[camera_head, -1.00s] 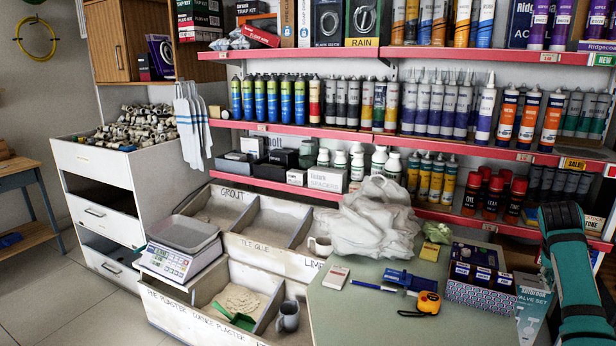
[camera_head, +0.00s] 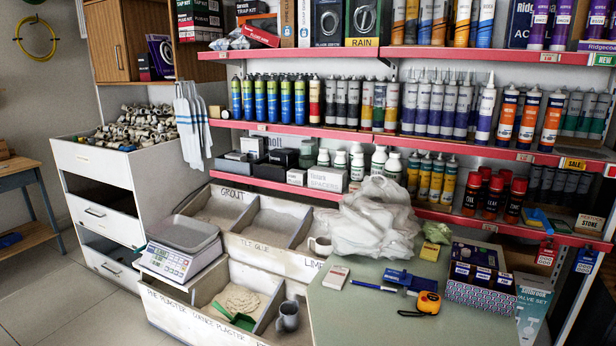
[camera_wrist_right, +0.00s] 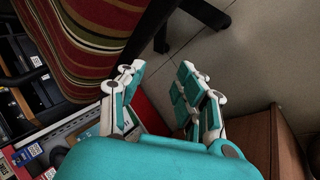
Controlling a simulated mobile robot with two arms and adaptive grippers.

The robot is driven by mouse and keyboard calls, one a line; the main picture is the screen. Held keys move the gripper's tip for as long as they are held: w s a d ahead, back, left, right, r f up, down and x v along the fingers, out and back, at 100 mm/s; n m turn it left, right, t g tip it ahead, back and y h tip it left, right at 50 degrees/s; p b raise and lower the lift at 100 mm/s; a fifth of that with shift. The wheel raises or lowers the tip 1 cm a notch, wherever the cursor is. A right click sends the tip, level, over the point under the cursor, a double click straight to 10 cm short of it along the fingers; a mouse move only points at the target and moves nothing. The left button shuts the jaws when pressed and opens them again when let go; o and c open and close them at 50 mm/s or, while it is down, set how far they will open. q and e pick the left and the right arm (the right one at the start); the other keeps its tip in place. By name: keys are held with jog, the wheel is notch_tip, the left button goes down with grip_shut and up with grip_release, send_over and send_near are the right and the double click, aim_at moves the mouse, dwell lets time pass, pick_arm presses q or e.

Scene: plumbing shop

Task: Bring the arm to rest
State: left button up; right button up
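My right gripper (camera_wrist_right: 160,82) shows only in the right wrist view. Its two teal and white fingers are apart, with nothing held between them. Below them is grey tiled floor, with a red surface just behind the left finger. No arm or gripper of mine shows in the head view now. My left gripper is in neither view.
In the right wrist view a striped cushioned seat (camera_wrist_right: 90,35) is at upper left and a brown wooden piece (camera_wrist_right: 262,138) at lower right. In the head view a green table (camera_head: 375,325) holds a tape measure (camera_head: 428,302), before stocked shelves (camera_head: 350,134).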

jog(key=s+a+f+n+y, duration=0.1)
jog(key=s+f, duration=0.3)
jog(key=s, duration=0.5)
jog(key=s+f+n, duration=0.2)
jog(key=s+f, duration=0.1)
jog(key=s, duration=0.6)
jog(key=s+a+f+n+y, duration=0.1)
jog(key=s+f, duration=0.3)
jog(key=s, duration=0.5)
jog(key=s+a+f+m+y, duration=0.1)
jog(key=a+f, duration=0.3)
jog(key=a, duration=0.6)
jog(key=s+a+f+y, duration=0.15)
jog(key=a+f, duration=0.25)
jog(key=a, duration=0.6)
jog(key=a+f+g+y, duration=0.1)
jog(key=a+f+y, duration=0.15)
jog(key=a, duration=1.55)
jog(key=shift+m, duration=0.5)
jog(key=r+p, duration=0.2)
jog(key=a+r+p, duration=0.1)
jog(key=r+p, duration=0.1)
jog(key=r, duration=0.1)
jog(key=shift+a+p, duration=0.2)
jog(key=shift+p, duration=0.2)
